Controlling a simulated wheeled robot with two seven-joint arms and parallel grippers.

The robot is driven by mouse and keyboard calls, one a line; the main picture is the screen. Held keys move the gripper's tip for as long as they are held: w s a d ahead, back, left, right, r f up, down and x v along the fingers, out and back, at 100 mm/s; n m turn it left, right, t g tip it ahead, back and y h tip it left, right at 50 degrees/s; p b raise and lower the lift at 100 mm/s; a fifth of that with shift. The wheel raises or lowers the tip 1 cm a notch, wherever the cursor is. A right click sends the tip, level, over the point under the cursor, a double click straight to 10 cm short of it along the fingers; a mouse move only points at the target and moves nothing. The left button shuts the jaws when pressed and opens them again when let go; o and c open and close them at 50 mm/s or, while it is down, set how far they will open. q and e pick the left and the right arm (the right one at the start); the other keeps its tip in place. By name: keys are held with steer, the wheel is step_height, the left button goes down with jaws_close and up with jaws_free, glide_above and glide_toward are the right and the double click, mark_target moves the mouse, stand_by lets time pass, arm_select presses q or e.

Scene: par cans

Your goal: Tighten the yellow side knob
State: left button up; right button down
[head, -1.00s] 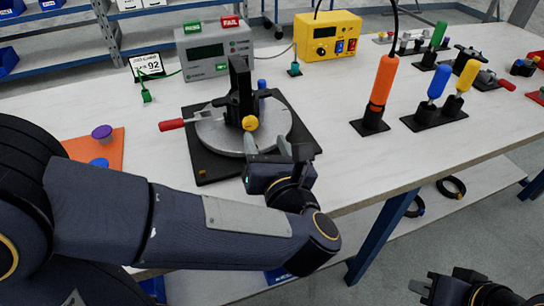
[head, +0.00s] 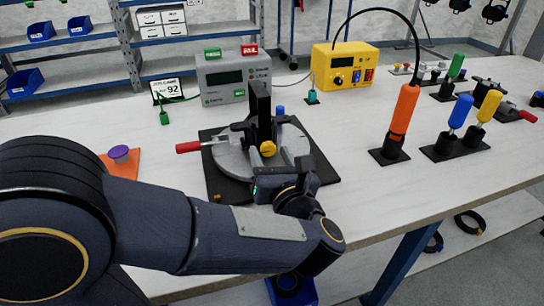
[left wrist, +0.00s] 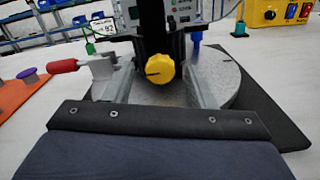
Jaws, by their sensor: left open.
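The yellow side knob (head: 268,149) sits on the near side of a black upright post (head: 260,108), above a round grey metal plate (head: 232,166) on a black base. It also shows in the left wrist view (left wrist: 160,69), with a dark line across its face. My left gripper (head: 281,166) is open just in front of the knob. In the left wrist view its two fingers (left wrist: 158,85) stand apart, one at each side of the knob, with a gap to it. My right gripper is out of view.
A red-handled clamp (head: 190,147) sticks out left of the plate. A blue knob (head: 280,111) is behind. A grey tester (head: 236,82) and yellow power unit (head: 345,70) stand at the back. Orange, blue and yellow drivers stand on the right.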

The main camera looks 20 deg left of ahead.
arm_select(q)
steer(key=c, duration=1)
steer(key=shift+m, duration=1.4)
steer(key=o, duration=1)
